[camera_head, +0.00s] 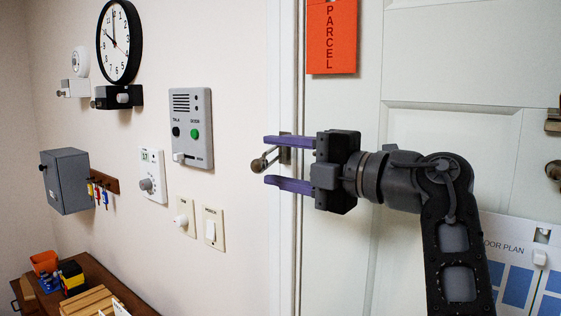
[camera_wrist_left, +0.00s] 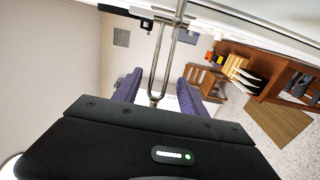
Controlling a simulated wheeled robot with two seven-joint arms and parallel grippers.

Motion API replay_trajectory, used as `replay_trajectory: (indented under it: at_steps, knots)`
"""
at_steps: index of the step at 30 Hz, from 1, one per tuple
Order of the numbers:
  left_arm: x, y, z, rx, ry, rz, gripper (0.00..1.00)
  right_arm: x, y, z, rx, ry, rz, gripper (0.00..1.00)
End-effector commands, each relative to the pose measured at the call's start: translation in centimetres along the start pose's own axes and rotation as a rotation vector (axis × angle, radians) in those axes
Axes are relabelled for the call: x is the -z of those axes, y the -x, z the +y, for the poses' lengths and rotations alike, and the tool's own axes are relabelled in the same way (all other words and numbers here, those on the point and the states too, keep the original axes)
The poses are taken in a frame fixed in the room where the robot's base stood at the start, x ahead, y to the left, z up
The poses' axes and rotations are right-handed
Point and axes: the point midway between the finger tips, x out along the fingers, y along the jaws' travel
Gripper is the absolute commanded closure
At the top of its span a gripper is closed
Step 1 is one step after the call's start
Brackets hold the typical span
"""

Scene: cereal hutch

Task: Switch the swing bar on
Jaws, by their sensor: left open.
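The swing bar (camera_head: 271,156) is a metal bar with a round brown knob end, mounted at the door's left edge by the frame. In the left wrist view the swing bar (camera_wrist_left: 165,62) is a long narrow U-shaped loop, its end reaching between my fingers. My left gripper (camera_head: 270,161) has purple fingers, one above and one below the bar. It is open, and the fingers look clear of the bar. The left wrist view shows the same gripper (camera_wrist_left: 160,84) with a finger on each side of the loop. My right gripper is not in view.
The pale door (camera_head: 440,60) with an orange parcel sign (camera_head: 331,38) is behind my arm. The wall at left holds a clock (camera_head: 119,42), intercom (camera_head: 191,128), thermostat (camera_head: 152,176), switches and a grey key box (camera_head: 67,180). A wooden cabinet (camera_head: 125,291) stands low at left.

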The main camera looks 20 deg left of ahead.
Motion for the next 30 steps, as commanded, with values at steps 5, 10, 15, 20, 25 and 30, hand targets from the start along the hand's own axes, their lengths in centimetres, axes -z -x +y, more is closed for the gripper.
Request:
replay_trajectory:
  at_steps: [5,10,15,20,25,30]
  knots:
    - [0.0,0.0,0.1,-0.002,0.000,0.000,0.51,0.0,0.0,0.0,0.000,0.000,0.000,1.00]
    - [0.0,0.9,0.1,-0.003,0.001,-0.001,0.51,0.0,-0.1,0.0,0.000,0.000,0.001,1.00]
    - [-0.1,3.4,0.1,-0.004,0.000,-0.003,0.51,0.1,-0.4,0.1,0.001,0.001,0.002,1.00]
    - [-0.1,6.1,0.7,-0.003,-0.002,-0.002,0.51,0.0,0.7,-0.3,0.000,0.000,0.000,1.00]
    - [0.0,7.6,0.4,-0.001,0.000,-0.001,0.51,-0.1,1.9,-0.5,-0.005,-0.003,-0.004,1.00]
    - [0.0,7.9,0.0,-0.001,0.000,-0.001,0.51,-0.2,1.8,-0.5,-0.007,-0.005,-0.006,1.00]
